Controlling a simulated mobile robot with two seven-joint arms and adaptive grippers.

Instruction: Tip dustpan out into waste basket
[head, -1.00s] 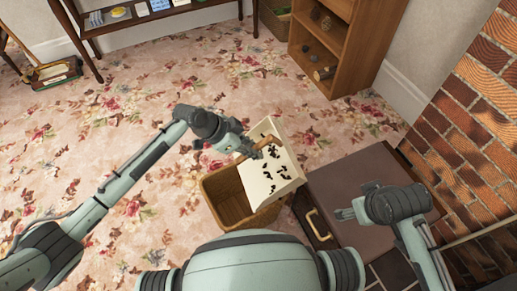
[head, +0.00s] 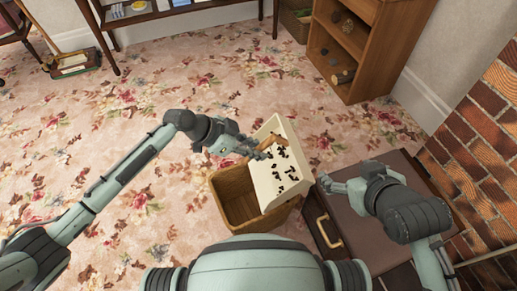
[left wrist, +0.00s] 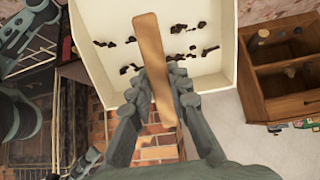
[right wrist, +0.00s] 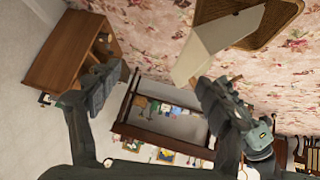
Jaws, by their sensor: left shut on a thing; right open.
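The cream dustpan (head: 267,187) has a wooden handle (left wrist: 150,50) and holds several dark bits (head: 288,172). My left gripper (head: 260,152) is shut on the handle. The pan is over the right side of the brown woven waste basket (head: 228,187) and hides part of its opening. It looks tilted; I cannot tell whether it touches the rim. The visible left part of the basket looks empty. My right gripper (head: 328,184) is open and empty, just right of the pan. The right wrist view shows the pan (right wrist: 205,45) and the basket (right wrist: 270,22) beyond its fingers.
A dark brown chest with a brass handle (head: 330,232) stands right of the basket, under my right arm. A wooden shelf (head: 365,40) stands at the back right, near the brick fireplace (head: 485,150). Patterned carpet (head: 160,110) is clear to the left and behind.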

